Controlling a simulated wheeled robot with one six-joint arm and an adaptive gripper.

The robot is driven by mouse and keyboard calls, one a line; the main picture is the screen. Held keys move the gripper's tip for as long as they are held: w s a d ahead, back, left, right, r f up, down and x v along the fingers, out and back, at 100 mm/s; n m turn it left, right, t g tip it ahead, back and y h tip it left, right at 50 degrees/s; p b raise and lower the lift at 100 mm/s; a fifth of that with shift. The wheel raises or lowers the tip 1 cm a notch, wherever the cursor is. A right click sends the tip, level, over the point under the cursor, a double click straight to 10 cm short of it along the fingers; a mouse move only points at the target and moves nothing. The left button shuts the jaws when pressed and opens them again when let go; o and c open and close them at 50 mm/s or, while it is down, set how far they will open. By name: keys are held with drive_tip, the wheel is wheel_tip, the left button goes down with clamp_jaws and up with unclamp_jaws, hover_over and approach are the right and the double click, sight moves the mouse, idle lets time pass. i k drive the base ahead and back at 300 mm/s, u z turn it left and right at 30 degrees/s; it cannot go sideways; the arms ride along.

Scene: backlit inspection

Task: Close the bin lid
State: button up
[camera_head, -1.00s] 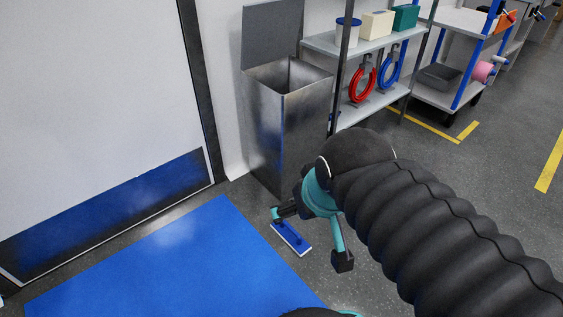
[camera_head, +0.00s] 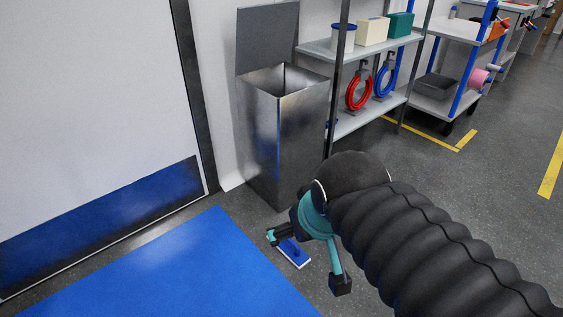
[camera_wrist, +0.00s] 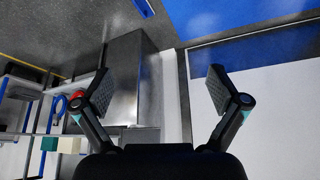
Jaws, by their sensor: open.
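The bin (camera_head: 288,140) is a tall grey metal box standing against the wall, its top open. Its flat grey lid (camera_head: 267,38) stands upright at the back edge of the opening. My gripper (camera_head: 306,260) is open and empty, low in front of the bin and pointing downward in the head view. In the wrist view, the bin (camera_wrist: 128,90) appears upside down, beyond and between the spread fingers of my gripper (camera_wrist: 158,89). I cannot make out the lid clearly there. My gripper appears apart from the bin.
A shelf rack (camera_head: 365,118) with red and blue hoses stands right beside the bin. A blue mat (camera_head: 170,270) lies on the floor at left. A blue and white block (camera_head: 294,254) lies on the floor near my gripper. Open floor (camera_head: 455,190) extends to the right.

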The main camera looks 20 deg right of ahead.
sight(265, 33)
drive_tip(key=k, duration=0.6)
drive_tip(key=z, duration=0.55)
drive_tip(key=i, duration=1.65)
drive_tip(key=u, duration=0.55)
